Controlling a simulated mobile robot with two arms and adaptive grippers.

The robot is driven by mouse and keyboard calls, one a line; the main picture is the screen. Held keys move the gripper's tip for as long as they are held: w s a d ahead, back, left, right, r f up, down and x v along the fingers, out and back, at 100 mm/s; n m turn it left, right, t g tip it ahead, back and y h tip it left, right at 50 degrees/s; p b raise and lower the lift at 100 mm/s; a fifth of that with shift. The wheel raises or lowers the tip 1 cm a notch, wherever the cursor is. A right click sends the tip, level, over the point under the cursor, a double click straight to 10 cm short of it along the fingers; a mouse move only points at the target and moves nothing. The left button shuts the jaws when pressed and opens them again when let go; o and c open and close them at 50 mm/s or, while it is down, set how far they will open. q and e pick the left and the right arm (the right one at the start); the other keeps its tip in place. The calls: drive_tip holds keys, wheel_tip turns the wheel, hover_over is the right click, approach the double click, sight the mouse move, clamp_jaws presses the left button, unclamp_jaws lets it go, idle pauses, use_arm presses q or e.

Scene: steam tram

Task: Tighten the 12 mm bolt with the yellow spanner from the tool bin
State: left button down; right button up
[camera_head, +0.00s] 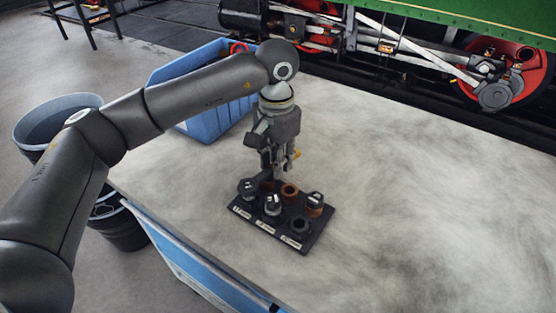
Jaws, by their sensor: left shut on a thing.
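My left gripper (275,168) points down just behind the black bolt board (262,222) on the workbench. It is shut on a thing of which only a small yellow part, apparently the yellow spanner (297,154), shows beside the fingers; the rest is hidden. Several bolts and posts stand on the board in two rows. The front row has a bolt at left (247,188), a middle one (272,205) and a right one (300,226). White labels run along the front edge; they are too small to read, so I cannot tell which bolt is 12 mm. My right gripper is not in view.
The blue tool bin (205,122) stands behind my left arm, with something red inside. The grey workbench top (420,190) is clear to the right. Dark round buckets (50,120) stand on the floor at left. The green and red steam tram (400,45) is behind the bench.

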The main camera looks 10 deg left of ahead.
use_arm(q)
drive_tip(key=shift+r, duration=0.1)
idle(0.8)
drive_tip(key=shift+r+b, duration=0.3)
drive_tip(key=shift+r, duration=0.5)
idle(1.7)
drive_tip(key=shift+r, duration=0.65)
idle(0.4)
drive_tip(key=shift+r+p, duration=0.7)
drive_tip(key=shift+r, duration=0.65)
